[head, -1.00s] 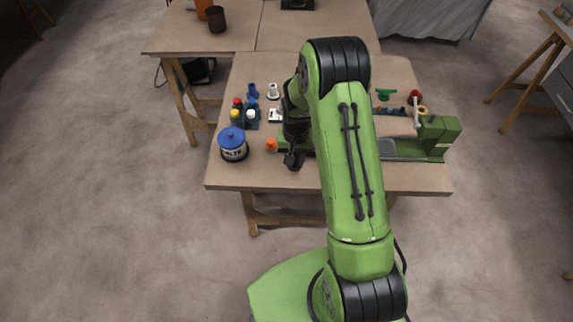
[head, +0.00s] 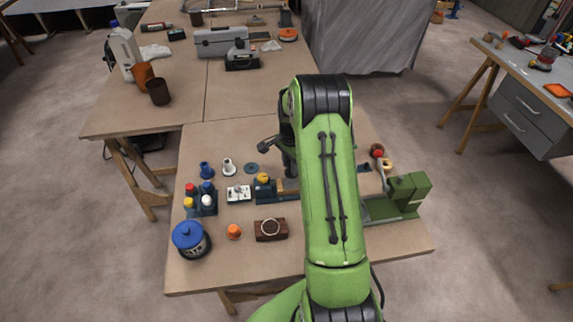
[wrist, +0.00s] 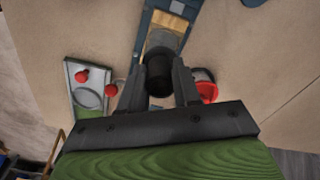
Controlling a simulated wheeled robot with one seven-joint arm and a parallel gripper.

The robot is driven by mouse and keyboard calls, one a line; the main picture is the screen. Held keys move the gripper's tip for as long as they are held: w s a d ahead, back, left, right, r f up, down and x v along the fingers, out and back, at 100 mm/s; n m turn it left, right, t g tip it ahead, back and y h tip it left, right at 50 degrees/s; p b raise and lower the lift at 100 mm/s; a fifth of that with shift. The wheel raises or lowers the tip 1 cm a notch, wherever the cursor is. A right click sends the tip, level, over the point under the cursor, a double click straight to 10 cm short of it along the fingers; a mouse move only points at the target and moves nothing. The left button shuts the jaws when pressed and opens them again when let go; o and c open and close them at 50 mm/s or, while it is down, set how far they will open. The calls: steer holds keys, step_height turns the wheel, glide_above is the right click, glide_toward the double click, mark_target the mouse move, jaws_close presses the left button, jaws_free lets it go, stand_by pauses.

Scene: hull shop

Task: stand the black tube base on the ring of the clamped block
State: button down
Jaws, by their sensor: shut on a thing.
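In the wrist view my gripper (wrist: 158,88) is shut on the black tube base (wrist: 158,74), which shows as a dark round piece between the fingers. Beyond it is the blue vise (wrist: 153,20), with a light wooden block (wrist: 153,39) between its jaws. The tube base overlaps the block in this view, so I cannot tell the gap, and no ring on the block shows clearly. In the head view the vise (head: 263,189) and the wooden block (head: 287,186) are partly behind my arm, and the fingertips cannot be made out.
A dark brown block with a pale ring (head: 270,229) lies in front of the vise, beside an orange cap (head: 234,231). A blue-lidded jar (head: 190,239) and several small bottles (head: 203,200) stand at left. A green machine (head: 402,195) stands at right.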

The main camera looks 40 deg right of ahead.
steer(key=f, duration=0.1)
steer(key=f+b, duration=0.2)
steer(key=f, duration=0.1)
steer(key=shift+w+f, duration=0.1)
steer(key=shift+w, duration=0.15)
steer(key=shift+f, duration=0.3)
steer(key=shift+a+f+b, duration=0.1)
steer(key=shift+f+b, duration=0.4)
steer(key=shift+b, duration=0.3)
stand_by(0.6)
steer(key=c, duration=1.1)
jaws_free()
step_height(320, 180, up, 11)
steer(key=p, duration=0.7)
